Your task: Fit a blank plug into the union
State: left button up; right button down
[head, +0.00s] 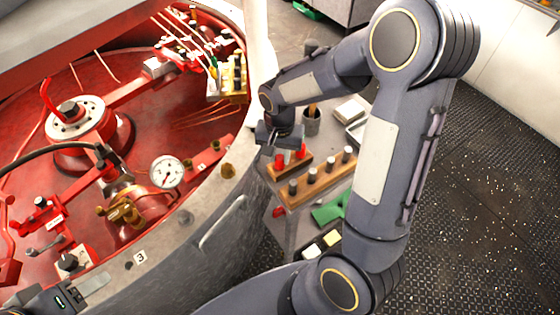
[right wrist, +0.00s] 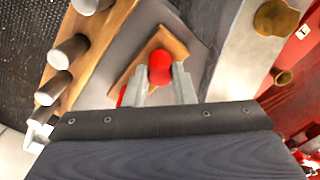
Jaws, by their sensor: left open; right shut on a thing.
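My right gripper (head: 282,143) is shut on a red plug (right wrist: 160,68), over a small wooden block (head: 289,166). I cannot tell whether the plug is clear of the block. A second red plug (head: 300,152) is beside it, partly hidden by a finger in the right wrist view (right wrist: 122,96). My left gripper (head: 84,290) is open at the bottom left, near the drum's rim, partly cut off by the frame. Brass fittings (head: 228,170) stand on the pale rim, and a brass fitting assembly (head: 124,212) sits inside the red drum. I cannot tell which one is the union.
A cup (head: 311,124), a pale tray (head: 351,110) and a green item (head: 330,208) are on the cart. A pressure gauge (head: 166,172) and a handle (head: 222,222) are on the drum.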

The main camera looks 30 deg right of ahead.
jog(key=shift+r, duration=0.2)
jog(key=shift+r+p, duration=1.75)
jog(key=shift+r, duration=0.35)
